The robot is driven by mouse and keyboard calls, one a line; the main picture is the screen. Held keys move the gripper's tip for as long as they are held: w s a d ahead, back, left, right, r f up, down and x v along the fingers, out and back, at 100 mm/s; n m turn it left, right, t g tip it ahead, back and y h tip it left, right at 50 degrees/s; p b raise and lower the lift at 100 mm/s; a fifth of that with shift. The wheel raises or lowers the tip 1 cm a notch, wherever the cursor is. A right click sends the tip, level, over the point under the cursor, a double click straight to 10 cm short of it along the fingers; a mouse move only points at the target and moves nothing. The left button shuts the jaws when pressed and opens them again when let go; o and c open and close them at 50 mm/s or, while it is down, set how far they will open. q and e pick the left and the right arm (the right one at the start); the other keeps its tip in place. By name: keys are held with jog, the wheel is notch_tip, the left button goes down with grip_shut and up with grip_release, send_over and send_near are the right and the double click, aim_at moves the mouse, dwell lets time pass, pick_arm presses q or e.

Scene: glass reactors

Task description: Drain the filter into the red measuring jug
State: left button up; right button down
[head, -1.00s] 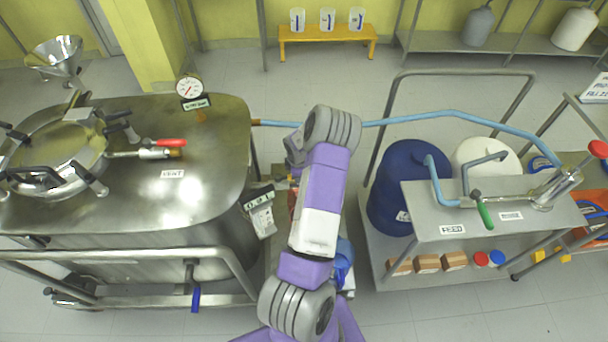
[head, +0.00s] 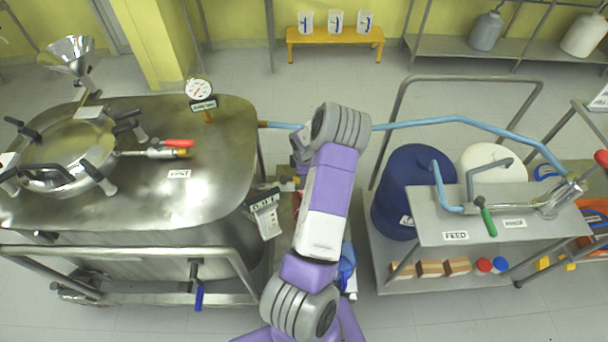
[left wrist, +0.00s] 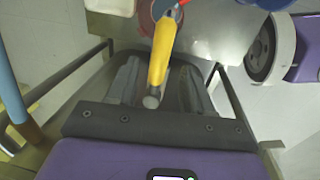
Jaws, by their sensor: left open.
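A large steel vessel (head: 150,215) with a lidded top stands at left in the head view; I cannot tell whether it is the filter. A blue-handled valve (head: 199,297) hangs at its lower front. My left gripper (left wrist: 163,55) shows in the left wrist view with its fingers apart. A yellow handle (left wrist: 159,65) with a grey end reaches between the fingers, with no visible grip on it. A dark red round thing (left wrist: 146,20) lies beyond; I cannot tell if it is the red measuring jug. My arm hides the left gripper in the head view.
White jugs (head: 336,22) stand on a yellow bench (head: 335,37) at the back. A steel trolley (head: 430,232) with a blue drum (head: 395,190) stands at right. A blue hose (head: 440,120) spans the gap from vessel to trolley. The floor behind is clear.

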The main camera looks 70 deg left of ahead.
pick_arm(q)
jog(key=r, duration=0.2)
jog(key=r+p, duration=0.1)
jog(key=r, duration=0.1)
jog(key=shift+s+d, duration=0.1)
jog(key=shift+d, duration=0.25)
jog(key=w+d+f+m+h, duration=0.1)
jog(key=w+d+f+m, duration=0.25)
jog(key=d, duration=0.45)
jog(key=w+d+f+m, duration=0.2)
jog(key=d+f+m, duration=0.25)
jog(key=d, duration=0.35)
jog(key=w+d+f+m+h, duration=0.1)
jog(key=w+d+f+m, duration=0.15)
jog(key=d+m, duration=0.4)
jog(key=s+d+m+h, duration=0.1)
jog(key=d+m, duration=0.6)
jog(key=d, duration=0.8)
jog(key=s+d+m+h, duration=0.2)
jog(key=d+m, duration=0.6)
jog(key=d, duration=0.7)
jog(key=shift+r+h, duration=0.2)
jog(key=shift+h, duration=0.2)
jog(key=shift+c, duration=0.8)
jog(key=shift+a, duration=0.15)
